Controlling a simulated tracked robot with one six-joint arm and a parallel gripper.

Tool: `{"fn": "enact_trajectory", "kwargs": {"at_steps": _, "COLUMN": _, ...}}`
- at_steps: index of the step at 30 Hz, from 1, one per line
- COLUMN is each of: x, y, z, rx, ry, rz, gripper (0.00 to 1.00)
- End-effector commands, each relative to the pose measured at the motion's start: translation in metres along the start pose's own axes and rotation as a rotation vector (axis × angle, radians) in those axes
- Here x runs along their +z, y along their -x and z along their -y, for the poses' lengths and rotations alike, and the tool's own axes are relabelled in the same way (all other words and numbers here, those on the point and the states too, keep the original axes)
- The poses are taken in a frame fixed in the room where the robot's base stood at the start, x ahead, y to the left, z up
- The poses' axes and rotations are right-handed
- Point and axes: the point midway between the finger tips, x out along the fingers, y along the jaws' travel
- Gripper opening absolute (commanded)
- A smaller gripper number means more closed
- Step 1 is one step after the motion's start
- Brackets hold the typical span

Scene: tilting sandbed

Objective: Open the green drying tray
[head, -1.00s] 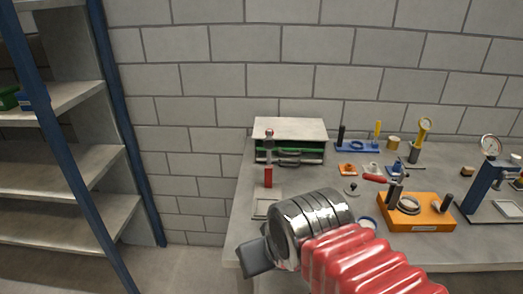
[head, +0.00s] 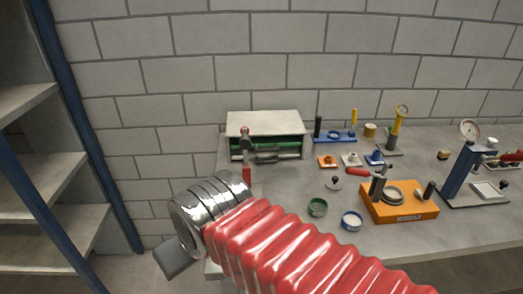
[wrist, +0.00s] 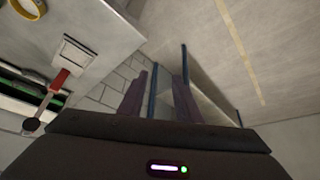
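The green drying tray (head: 290,147) sits as a dark green front in a low grey cabinet (head: 265,122) at the back left of the bench. Dark bar handles run across the cabinet front, and a red-handled lever stands in front of it, hiding part. In the wrist view the tray's green edge (wrist: 48,97) shows at the far left, beside the lever (wrist: 58,80). My gripper (wrist: 158,92) has its two fingers apart with nothing between them. It points past the bench edge toward the floor and shelves, away from the tray. In the head view my arm hides most of it.
A blue-framed shelf (head: 45,185) stands at the left.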

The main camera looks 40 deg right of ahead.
Motion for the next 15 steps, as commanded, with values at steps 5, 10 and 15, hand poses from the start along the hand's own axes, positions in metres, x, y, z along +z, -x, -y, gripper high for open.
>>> {"fn": "enact_trajectory", "kwargs": {"at_steps": 5, "x": 0.0, "y": 0.0, "z": 0.0, "rx": 0.0, "ry": 0.0, "rz": 0.0, "gripper": 0.31}}
{"fn": "enact_trajectory", "kwargs": {"at_steps": 10, "x": -0.006, "y": -0.001, "z": -0.004, "rx": 0.01, "ry": -0.002, "rz": -0.011, "gripper": 0.31}}
{"fn": "enact_trajectory", "kwargs": {"at_steps": 15, "x": -0.036, "y": -0.006, "z": -0.02, "rx": 0.054, "ry": -0.006, "rz": -0.066, "gripper": 0.31}}
